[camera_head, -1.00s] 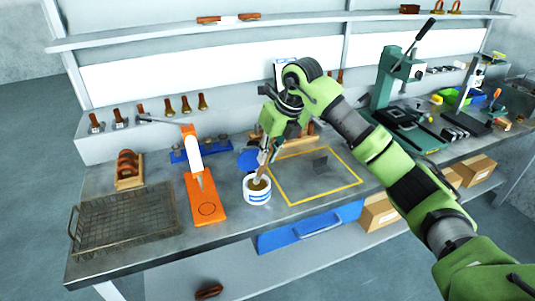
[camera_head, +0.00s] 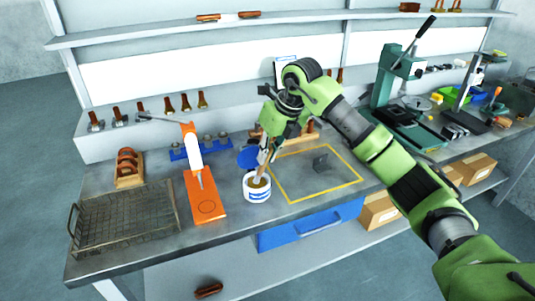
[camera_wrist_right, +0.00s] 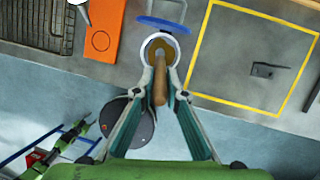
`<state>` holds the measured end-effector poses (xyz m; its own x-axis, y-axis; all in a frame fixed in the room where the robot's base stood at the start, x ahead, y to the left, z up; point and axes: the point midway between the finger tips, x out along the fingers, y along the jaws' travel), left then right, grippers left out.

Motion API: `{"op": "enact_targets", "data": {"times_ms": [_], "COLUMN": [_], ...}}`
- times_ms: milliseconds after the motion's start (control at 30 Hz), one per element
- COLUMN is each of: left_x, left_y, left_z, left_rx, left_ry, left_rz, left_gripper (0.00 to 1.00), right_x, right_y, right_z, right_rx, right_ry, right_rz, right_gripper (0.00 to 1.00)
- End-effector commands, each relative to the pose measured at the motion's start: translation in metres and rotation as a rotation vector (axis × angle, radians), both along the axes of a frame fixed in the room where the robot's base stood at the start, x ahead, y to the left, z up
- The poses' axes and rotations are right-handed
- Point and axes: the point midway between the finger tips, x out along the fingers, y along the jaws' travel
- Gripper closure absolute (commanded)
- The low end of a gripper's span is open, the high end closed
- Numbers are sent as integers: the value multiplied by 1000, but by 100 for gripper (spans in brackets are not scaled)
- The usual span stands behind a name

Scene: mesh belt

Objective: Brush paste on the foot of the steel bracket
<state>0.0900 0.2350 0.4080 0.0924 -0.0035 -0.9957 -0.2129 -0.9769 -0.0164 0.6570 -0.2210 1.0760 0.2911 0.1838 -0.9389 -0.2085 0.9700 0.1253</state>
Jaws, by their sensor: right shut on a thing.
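The steel bracket (camera_head: 320,163) is a small grey angle piece inside the yellow outlined square on the bench. It also shows in the right wrist view (camera_wrist_right: 264,70), right of the paste tub. The paste tub (camera_head: 257,196) is white with a blue band and stands open left of the square; brown paste (camera_wrist_right: 166,45) shows inside. My right gripper (camera_head: 266,158) is over the tub, shut on the wooden handle of the brush (camera_wrist_right: 160,85). The brush points down into the tub and its bristles are hidden there. My left gripper is in no view.
The blue lid (camera_head: 248,158) lies behind the tub. An orange stand (camera_head: 205,205) and a wire basket (camera_head: 125,220) are to the left. A green press (camera_head: 395,90) stands to the right. The yellow square (camera_head: 300,197) is otherwise clear.

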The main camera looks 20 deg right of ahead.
Motion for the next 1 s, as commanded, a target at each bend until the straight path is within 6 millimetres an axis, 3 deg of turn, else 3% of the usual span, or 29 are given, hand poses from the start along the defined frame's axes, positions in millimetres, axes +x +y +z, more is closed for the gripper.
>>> {"op": "enact_targets", "data": {"times_ms": [567, 1000], "left_x": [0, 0], "left_y": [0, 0], "left_z": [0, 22], "left_rx": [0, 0], "left_ry": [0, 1], "left_rz": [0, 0], "left_gripper": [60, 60], "right_x": [0, 0], "right_y": [0, 0], "right_z": [-1, 30], "right_rx": [-1, -1], "right_ry": [3, 1], "right_rz": [0, 0], "right_gripper": [100, 100]}}
